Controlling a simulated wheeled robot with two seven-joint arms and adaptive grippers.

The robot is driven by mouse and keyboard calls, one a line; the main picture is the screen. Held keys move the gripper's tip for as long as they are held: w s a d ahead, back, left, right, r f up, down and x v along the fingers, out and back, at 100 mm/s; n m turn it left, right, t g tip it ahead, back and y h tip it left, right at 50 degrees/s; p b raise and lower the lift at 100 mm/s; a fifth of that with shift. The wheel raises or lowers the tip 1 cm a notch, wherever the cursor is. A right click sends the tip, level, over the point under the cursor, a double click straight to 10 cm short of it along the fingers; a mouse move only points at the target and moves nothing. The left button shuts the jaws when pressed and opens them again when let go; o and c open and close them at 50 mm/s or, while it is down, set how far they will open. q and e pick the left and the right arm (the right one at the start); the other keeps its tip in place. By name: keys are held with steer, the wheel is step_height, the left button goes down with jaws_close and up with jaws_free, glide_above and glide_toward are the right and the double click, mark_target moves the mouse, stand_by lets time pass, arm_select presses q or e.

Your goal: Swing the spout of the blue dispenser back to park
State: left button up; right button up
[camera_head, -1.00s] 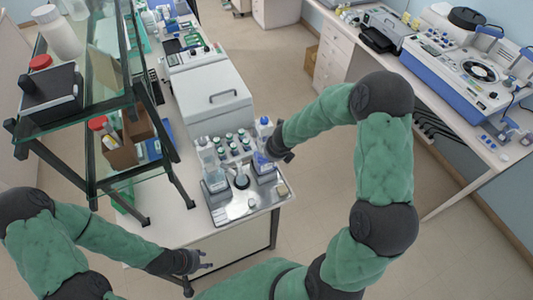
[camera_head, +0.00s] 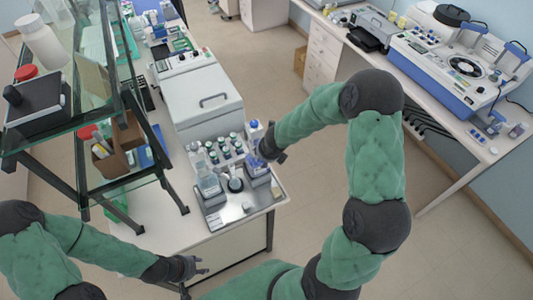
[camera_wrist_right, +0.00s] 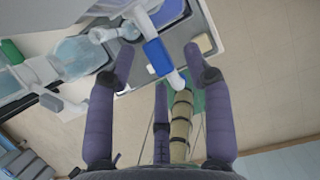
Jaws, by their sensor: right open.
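The blue dispenser (camera_head: 257,167) stands at the right of the steel tray (camera_head: 238,213), partly hidden by my right gripper (camera_head: 268,152). In the right wrist view, a blue collar with a white spout tip (camera_wrist_right: 158,56) lies between the spread fingertips of my right gripper (camera_wrist_right: 157,62). The fingers are open, with a gap on both sides of the collar. Whether a fingertip touches it cannot be told. My left gripper (camera_head: 190,268) is open and empty, low in front of the bench edge.
A clear dispenser bottle (camera_head: 208,182) stands at the tray's left, with a dark-necked vessel (camera_head: 235,184) between. Several small capped bottles (camera_head: 224,146) stand behind. A white machine (camera_head: 203,103) is further back. A glass-shelved rack (camera_head: 110,185) stands at left.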

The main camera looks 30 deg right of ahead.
steer(key=v, duration=1.1)
steer(key=shift+r, duration=0.15)
steer(key=shift+s, duration=0.15)
steer(key=s+a+f+n+g+y+b, duration=0.1)
steer(key=s+a+f+n+b, duration=0.4)
steer(key=f, duration=1.3)
steer(key=s+a+f+n+g+y+b, duration=0.1)
steer(key=s+a+f+n+b, duration=0.5)
steer(key=f+n+b, duration=0.8)
steer(key=s+a+f+n+g+y+b, duration=0.2)
steer(key=s+a+f+n+b, duration=0.3)
steer(key=f, duration=1.8)
steer(key=a+n+b, duration=0.2)
steer(key=n+b, duration=0.3)
steer(key=n, duration=0.4)
steer(key=shift+n, duration=0.4)
steer(key=shift+s+f, duration=0.1)
steer(key=shift+s, duration=0.05)
